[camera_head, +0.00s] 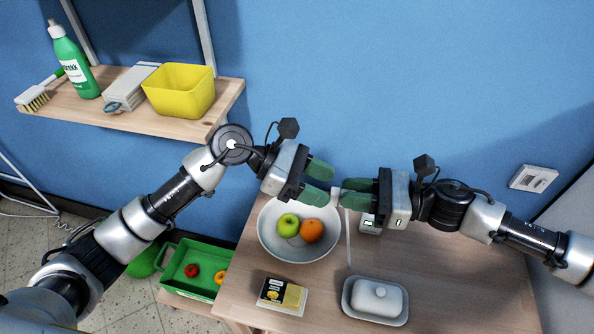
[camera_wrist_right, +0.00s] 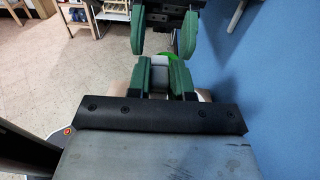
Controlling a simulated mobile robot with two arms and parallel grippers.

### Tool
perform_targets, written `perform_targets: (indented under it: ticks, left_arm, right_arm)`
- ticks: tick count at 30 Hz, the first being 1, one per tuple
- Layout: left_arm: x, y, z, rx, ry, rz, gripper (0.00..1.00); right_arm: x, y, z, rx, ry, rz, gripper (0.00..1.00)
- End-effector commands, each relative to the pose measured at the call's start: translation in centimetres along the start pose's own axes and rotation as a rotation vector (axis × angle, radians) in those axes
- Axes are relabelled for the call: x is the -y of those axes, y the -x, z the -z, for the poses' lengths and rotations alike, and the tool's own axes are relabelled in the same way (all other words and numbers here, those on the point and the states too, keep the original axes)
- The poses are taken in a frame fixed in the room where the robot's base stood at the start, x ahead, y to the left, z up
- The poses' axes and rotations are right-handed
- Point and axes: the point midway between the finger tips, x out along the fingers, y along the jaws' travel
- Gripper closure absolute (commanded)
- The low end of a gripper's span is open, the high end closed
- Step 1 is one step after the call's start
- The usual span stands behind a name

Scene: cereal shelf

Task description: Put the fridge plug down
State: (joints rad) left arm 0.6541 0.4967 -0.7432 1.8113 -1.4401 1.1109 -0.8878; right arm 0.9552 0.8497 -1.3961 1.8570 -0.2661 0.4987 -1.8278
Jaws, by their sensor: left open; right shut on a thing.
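The white fridge plug (camera_head: 336,193) is held in my right gripper (camera_head: 350,192), above the table. The plug also shows as a pale block between the green fingers in the right wrist view (camera_wrist_right: 154,78). Its thin white cord (camera_head: 348,240) hangs down toward the table. My left gripper (camera_head: 317,182) is open, its green fingers spread just left of the plug and facing my right gripper. Whether a left finger touches the plug cannot be told.
On the wooden table (camera_head: 420,262) are a bowl (camera_head: 267,240) with a green apple and an orange, a butter pack (camera_head: 282,294), a butter dish (camera_head: 376,298) and a small white device (camera_head: 371,223). A wall socket (camera_head: 533,178) is at right. A shelf (camera_head: 140,118) is upper left, a green crate (camera_head: 190,288) below.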

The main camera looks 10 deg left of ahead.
Motion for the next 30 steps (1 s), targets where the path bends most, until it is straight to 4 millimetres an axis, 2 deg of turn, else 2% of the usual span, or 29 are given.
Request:
perform_targets:
  ticks: [4,13,23,24,30]
  left_arm:
    - [-0.02,-0.91,-0.03,0.001,0.001,-0.001,0.49]
    - [-0.02,-1.08,-0.01,0.0,0.001,-0.001,0.49]
    - [-0.04,-1.05,-0.02,0.0,0.0,-0.001,0.99]
    - [-0.05,-1.04,-0.03,0.0,0.0,-0.002,1.0]
    - [-0.05,-1.03,-0.03,0.0,0.0,-0.002,1.0]
  right_arm:
    - [0.0,-0.01,-0.03,0.0,0.0,0.0,1.0]
    - [0.0,-0.01,-0.02,0.0,0.0,0.0,1.0]
    - [-0.04,-0.03,-0.02,0.001,0.0,-0.001,1.0]
    - [-0.05,-0.03,-0.03,0.001,0.0,-0.002,0.78]
    - [-0.04,-0.03,-0.01,0.001,0.0,-0.001,0.5]
